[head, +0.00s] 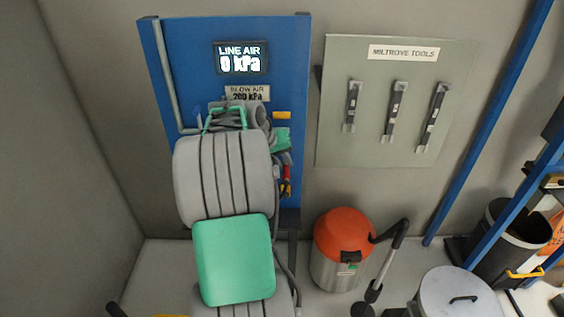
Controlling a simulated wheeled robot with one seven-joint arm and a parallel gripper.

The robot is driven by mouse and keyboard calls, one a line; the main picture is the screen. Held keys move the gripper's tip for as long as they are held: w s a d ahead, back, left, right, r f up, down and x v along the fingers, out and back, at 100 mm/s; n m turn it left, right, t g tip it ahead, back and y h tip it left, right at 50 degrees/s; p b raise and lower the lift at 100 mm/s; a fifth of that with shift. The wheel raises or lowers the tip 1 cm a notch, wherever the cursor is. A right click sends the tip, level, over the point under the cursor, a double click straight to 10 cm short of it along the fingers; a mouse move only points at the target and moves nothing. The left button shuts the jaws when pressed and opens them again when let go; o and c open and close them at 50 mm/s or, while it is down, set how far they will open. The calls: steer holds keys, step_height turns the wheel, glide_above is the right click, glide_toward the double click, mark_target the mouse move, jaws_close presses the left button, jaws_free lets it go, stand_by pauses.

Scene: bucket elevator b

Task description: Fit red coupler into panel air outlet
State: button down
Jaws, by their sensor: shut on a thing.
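The red coupler (287,182) shows as a small red piece with some yellow, at the right edge of the blue panel (299,60). My gripper (286,165) is just below the green part of my wrist, shut on the red coupler. Its fingers are small and partly hidden. A dark hose (279,255) runs down below the coupler to the floor. My grey and green arm covers the middle of the panel. I cannot make out the air outlet. The panel's display (241,62) reads LINE AIR 0 kPa.
A blow air label (247,94) and a grey pipe (166,75) are on the panel. To the right is a tool board (400,110) with three dark tools. An orange-topped vacuum (343,235) and a lidded grey bin (458,290) stand on the floor. Blue posts (490,120) rise at the right.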

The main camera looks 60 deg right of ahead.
steer(key=shift+r, duration=0.1)
steer(key=c, duration=1.5)
jaws_free()
steer(key=shift+d, duration=0.1)
steer(key=o, duration=0.3)
steer(key=shift+w, duration=0.1)
steer(key=shift+d, duration=0.1)
steer(key=shift+a+r, duration=0.1)
steer(key=shift+a, duration=0.1)
steer(key=w+a+r+b, duration=0.2)
steer(key=w+a+b, duration=0.1)
steer(key=a, duration=0.9)
steer(key=shift+w+a, duration=0.3)
steer(key=shift+w, duration=0.2)
